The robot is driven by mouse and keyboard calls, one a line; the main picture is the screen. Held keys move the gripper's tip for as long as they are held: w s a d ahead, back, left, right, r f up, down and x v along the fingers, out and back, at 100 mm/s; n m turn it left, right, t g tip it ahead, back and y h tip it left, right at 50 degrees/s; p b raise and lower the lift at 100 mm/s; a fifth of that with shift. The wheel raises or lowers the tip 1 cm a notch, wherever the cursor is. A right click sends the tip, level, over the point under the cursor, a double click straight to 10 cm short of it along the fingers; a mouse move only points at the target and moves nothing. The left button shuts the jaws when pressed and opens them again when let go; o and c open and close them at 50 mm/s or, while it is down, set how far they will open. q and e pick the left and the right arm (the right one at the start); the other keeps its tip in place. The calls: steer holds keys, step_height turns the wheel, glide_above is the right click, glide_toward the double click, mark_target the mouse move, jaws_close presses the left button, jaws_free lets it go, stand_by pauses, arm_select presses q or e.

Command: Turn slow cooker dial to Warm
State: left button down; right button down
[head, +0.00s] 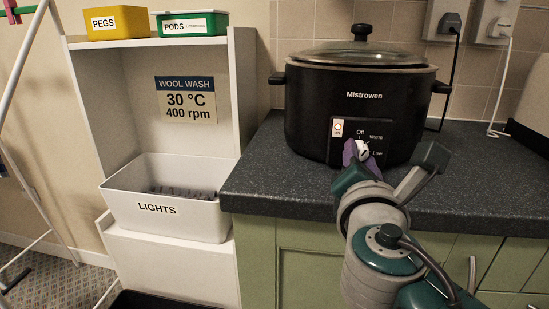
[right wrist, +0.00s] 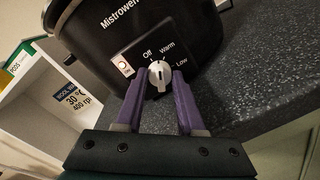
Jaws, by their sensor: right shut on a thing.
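The black slow cooker (head: 325,100) stands on the dark countertop with its glass lid on. Its front panel (head: 338,152) carries a white dial (head: 363,149) with the labels Off, Warm and Low around it. The dial also shows in the right wrist view (right wrist: 160,73), between two purple fingers. My right gripper (head: 359,157) is shut on the dial, one finger on each side. I cannot tell for sure which label the dial's mark points at. The fingers hide part of the panel below the dial. My left gripper is not in view.
The speckled countertop (head: 262,170) has free room left of the cooker. A white shelf unit (head: 245,90) with a LIGHTS bin (head: 170,222) stands at the left. Wall plugs (head: 452,22) and cords are behind right.

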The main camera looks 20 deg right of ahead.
steer(key=m+b, duration=0.1)
steer(key=m, duration=0.2)
steer(key=shift+m+b, duration=0.35)
steer(key=shift+m, duration=0.35)
steer(key=c, duration=0.5)
jaws_free()
steer(key=v, duration=1)
steer(key=shift+d, duration=0.1)
